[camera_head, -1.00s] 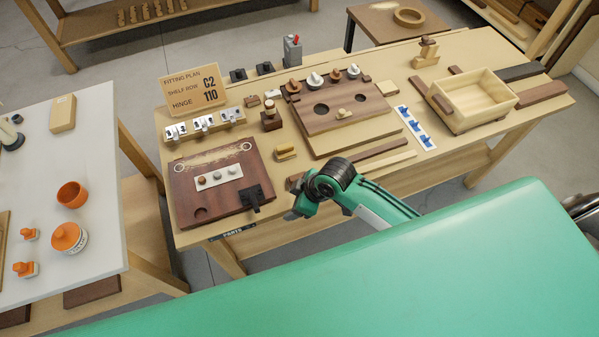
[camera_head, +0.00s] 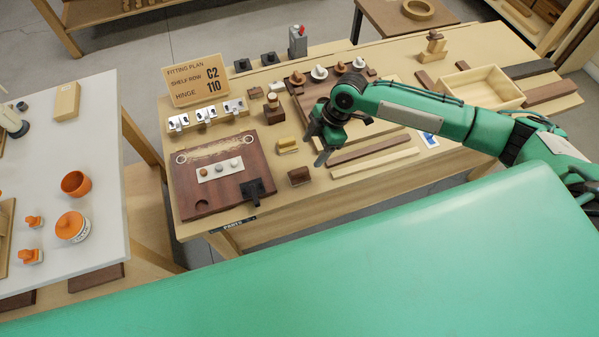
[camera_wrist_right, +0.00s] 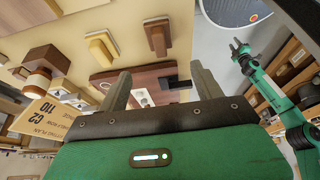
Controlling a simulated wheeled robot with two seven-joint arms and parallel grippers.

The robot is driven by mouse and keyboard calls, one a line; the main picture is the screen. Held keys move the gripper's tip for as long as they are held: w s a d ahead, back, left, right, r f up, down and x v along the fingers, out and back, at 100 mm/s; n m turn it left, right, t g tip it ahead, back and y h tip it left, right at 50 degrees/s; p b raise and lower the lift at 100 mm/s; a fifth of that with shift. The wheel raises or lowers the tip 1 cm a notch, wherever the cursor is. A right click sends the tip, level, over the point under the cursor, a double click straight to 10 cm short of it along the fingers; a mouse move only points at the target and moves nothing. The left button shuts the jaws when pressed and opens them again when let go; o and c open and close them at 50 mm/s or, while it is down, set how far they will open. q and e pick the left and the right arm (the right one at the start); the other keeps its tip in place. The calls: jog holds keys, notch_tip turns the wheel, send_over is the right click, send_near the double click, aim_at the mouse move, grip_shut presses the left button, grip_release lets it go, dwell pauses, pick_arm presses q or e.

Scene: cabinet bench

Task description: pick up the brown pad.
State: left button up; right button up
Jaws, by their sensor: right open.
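The brown pad (camera_head: 299,176) is a small dark brown block lying on the bench, right of the dark wooden panel (camera_head: 190,205) and near the front edge. In the right wrist view the brown pad (camera_wrist_right: 157,35) appears beyond the fingertips, beside a yellowish pad (camera_wrist_right: 101,46). My right gripper (camera_head: 318,146) is above the bench, just up and right of the brown pad in the head view, apart from it. Its two fingers (camera_wrist_right: 163,85) are spread with nothing between them. My left gripper (camera_wrist_right: 239,47) shows small in the right wrist view; its jaw state is unclear.
The yellow pad (camera_head: 287,146) lies just behind the brown pad. Two long strips (camera_head: 374,163) lie to its right. A black latch (camera_head: 255,190) sits on the panel's right corner. A knobbed block (camera_head: 273,112) and a sign (camera_head: 197,84) stand farther back.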

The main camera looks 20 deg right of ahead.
aim_at(300, 170)
jog(key=p+x, duration=0.1)
jog(key=x, duration=0.5)
jog(key=shift+a+f, duration=0.15)
jog(key=shift+f, duration=0.1)
jog(key=shift+a+f+p, duration=0.2)
jog(key=shift+f+p, duration=0.25)
jog(key=shift+p, duration=0.15)
jog(key=p+x, duration=0.1)
jog(key=x, duration=0.2)
jog(key=shift+f, duration=0.15)
jog(key=shift+a+f+p, duration=0.1)
jog(key=shift+f+p, duration=0.2)
jog(key=shift+f, duration=0.25)
jog(key=c, duration=1)
jog(key=shift+c, duration=0.2)
jog(key=shift+r, duration=0.1)
